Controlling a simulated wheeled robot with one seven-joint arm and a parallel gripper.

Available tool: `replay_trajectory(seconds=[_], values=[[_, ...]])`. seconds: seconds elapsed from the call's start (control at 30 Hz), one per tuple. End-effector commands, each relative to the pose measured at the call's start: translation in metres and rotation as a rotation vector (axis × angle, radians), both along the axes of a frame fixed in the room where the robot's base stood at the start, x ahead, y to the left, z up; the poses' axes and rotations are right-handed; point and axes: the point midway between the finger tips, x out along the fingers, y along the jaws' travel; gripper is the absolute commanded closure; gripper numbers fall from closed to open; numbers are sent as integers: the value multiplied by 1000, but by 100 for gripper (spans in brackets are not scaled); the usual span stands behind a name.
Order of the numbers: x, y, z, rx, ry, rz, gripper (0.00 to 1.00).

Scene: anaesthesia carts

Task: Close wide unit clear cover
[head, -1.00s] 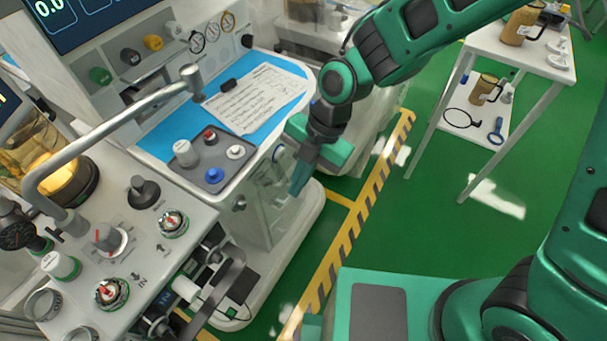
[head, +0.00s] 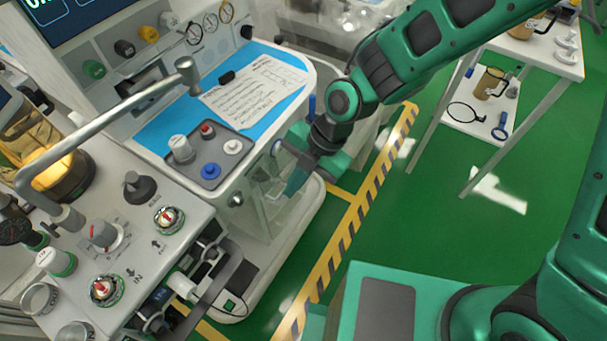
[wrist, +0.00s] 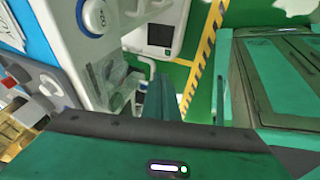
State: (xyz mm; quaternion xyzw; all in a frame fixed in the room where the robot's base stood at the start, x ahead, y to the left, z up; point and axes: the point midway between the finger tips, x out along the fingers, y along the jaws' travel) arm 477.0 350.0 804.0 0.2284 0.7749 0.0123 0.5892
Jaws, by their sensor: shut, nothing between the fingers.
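The wide unit is the pale cart with a blue top (head: 165,132). A clear cover (head: 268,200) shows on its front side, below the top's edge, with see-through panels. I cannot tell exactly how far it stands open. In the wrist view a clear part (wrist: 112,82) shows on the cart's pale side, left of the fingers. My gripper (head: 292,190) is shut and empty, fingers pointing down beside the clear cover. I cannot tell whether they touch it. The fingers also show in the wrist view (wrist: 160,98), and the gripper's body hides what lies below them.
A grey tray with knobs (head: 208,160) and a printed sheet (head: 255,92) lie on the cart's top. A white table (head: 535,50) stands at the back right. Green floor with a yellow-black striped line (head: 365,200) is open right of the cart.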

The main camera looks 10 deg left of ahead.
Motion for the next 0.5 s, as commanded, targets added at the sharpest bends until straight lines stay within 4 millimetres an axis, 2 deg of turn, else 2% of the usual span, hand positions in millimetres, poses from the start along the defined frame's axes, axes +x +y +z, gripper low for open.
replay_trajectory(seconds=[0.17,0.5], values=[[0,5,-9,0,1,2,100],[1,5,-9,0,-1,2,100]])
